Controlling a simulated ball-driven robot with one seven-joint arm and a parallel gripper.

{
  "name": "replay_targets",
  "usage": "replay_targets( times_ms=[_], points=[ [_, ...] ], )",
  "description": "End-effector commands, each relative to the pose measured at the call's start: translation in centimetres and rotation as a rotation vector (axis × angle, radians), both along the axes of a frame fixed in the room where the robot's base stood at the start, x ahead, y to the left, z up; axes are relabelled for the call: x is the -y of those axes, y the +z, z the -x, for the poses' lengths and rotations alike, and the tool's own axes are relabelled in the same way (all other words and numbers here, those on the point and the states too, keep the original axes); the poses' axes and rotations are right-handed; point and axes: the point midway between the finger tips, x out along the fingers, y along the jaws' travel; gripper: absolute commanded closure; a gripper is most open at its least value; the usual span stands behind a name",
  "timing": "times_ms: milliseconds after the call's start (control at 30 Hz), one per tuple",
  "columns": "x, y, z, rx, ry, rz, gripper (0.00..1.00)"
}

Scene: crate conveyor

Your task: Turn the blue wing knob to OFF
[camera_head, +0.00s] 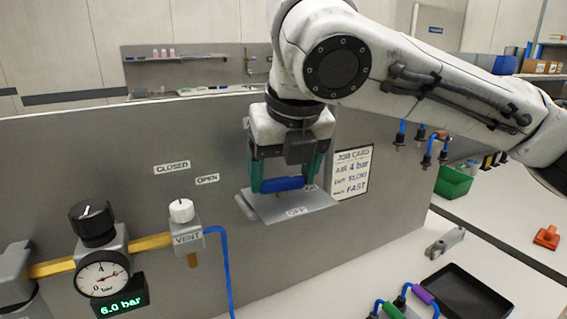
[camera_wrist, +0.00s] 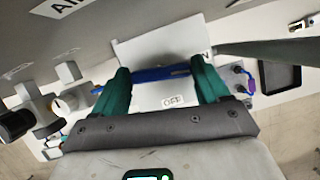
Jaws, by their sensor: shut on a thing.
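The blue wing knob (camera_head: 283,184) sits on a grey plate (camera_head: 312,205) that juts out from the upright panel. A label reading OFF (camera_head: 297,211) is on this plate. My gripper (camera_head: 287,184) is over the plate, its two green fingers shut on the blue knob from both sides. In the wrist view the blue knob (camera_wrist: 163,74) runs as a bar between the green fingers (camera_wrist: 160,85), with the OFF label (camera_wrist: 172,101) on the near side. The fingers hide the knob's ends, and other labels on the plate are hidden or unclear.
A black knob (camera_head: 92,222), a gauge (camera_head: 103,277) with a 6.0 bar display (camera_head: 122,304), and a white VENT knob (camera_head: 181,211) stand at the left. A job card (camera_head: 352,172) hangs behind my gripper. A black tray (camera_head: 466,296) lies at lower right.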

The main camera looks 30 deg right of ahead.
Motion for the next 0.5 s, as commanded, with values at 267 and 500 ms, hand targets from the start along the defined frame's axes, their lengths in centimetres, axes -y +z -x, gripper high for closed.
replay_targets(
  times_ms=[267,500],
  points=[
    [-0.30,0.54,-0.04,-0.002,-0.244,-0.001,0.56],
    [-0.34,0.71,-0.11,-0.001,-0.475,0.001,0.56]
  ],
)
